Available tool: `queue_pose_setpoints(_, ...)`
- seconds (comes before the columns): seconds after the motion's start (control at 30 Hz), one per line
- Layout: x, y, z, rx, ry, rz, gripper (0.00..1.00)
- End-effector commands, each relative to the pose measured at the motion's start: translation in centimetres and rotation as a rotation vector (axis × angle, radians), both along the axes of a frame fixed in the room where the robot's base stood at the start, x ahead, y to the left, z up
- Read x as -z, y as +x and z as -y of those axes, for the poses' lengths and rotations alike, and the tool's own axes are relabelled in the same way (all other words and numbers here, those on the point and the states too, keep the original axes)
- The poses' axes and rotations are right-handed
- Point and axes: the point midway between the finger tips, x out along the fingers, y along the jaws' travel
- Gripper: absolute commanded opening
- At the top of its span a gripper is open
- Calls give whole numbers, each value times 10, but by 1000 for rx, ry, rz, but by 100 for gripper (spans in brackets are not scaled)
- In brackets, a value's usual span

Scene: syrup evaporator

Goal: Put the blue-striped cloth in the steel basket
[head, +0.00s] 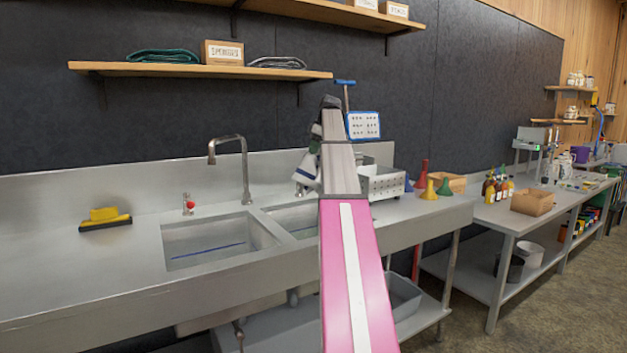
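The steel basket (385,184), a perforated metal box, stands on the counter to the right of the sinks, its left part hidden behind my pink and grey arm. A small white piece with bluish marks (307,172) shows just left of my arm, above the right sink basin. I cannot tell whether it is the blue-striped cloth or part of my wrist. My gripper is at the far end of the arm, mostly hidden by it, and its fingers cannot be made out.
The left sink basin (215,240) has a thin blue line in it. A yellow and black squeegee (106,218) lies on the left counter. Colored funnels (428,190) and a wooden box (450,183) stand right of the basket. Folded cloths (163,56) lie on the shelf. The left counter is mostly clear.

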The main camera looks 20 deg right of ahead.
Motion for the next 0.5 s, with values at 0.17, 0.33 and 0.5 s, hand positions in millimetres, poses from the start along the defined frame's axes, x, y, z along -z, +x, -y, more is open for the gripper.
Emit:
queue_pose_setpoints(0.17, -25, 1, 1, 0, -1, 2, 0)
queue_pose_setpoints(0.33, -47, 1, 1, 0, -1, 1, 0)
queue_pose_setpoints(0.5, -69, 1, 1, 1, 0, 2, 0)
